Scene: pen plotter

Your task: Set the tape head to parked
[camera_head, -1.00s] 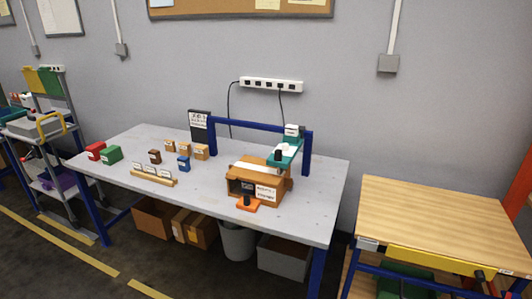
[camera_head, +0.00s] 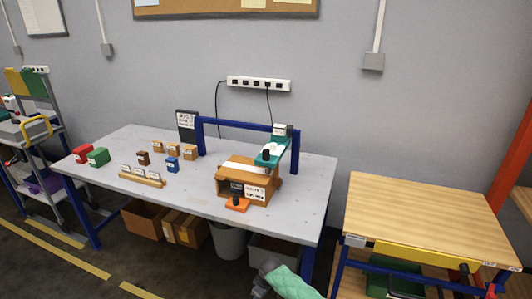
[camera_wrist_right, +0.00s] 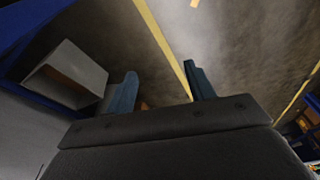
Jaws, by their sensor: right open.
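A teal head (camera_head: 273,151) with a black knob and a white block on top is on the right part of a blue gantry bar (camera_head: 245,125). It sits above an orange-brown box (camera_head: 236,180) with a white top strip and labels, on the grey workbench. I cannot read its setting. An orange base with a dark upright part (camera_head: 237,203) stands at the box's front. My right gripper (camera_wrist_right: 160,74) shows in the right wrist view, its two blue fingers apart and empty, over the floor. My left gripper is not in view.
The workbench (camera_head: 210,205) also holds red, green, brown and blue blocks, a wooden card rack (camera_head: 142,180) and a black sign (camera_head: 187,124). A wooden table (camera_head: 425,215) stands to the right, with a gap between. A grey bin (camera_wrist_right: 75,72) is under the bench.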

